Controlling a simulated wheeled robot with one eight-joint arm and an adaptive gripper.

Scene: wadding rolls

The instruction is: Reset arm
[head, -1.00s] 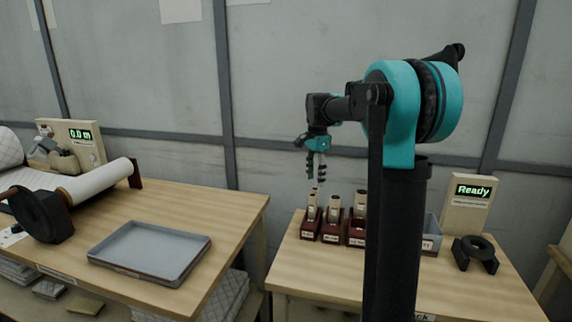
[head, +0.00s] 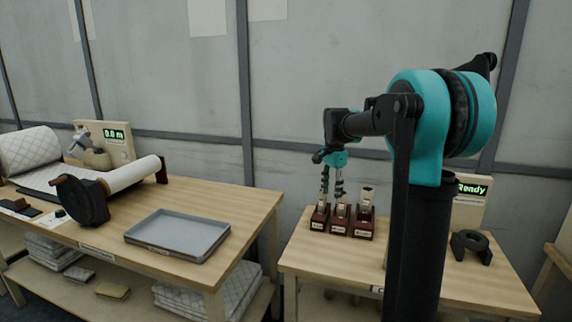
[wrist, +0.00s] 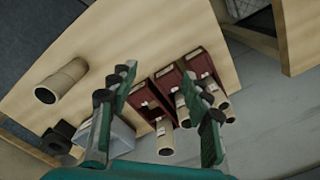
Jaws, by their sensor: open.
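My gripper (head: 331,185) hangs at the end of my raised arm, in front of the red holders in the head view. In the wrist view my gripper (wrist: 160,85) has its two fingers well apart with nothing held between them. Dark red holders (head: 340,222) with upright tan rolls stand on the right table (head: 420,285). The holders also show beyond the fingers in the wrist view (wrist: 150,98). Whether a finger touches a roll I cannot tell.
A grey tray (head: 178,235) lies on the left table (head: 240,200), by a quilted roll (head: 30,150) and a meter reading 0.0 m (head: 105,140). A "Ready" display (head: 470,188) and dark ring stand (head: 470,246) are at right.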

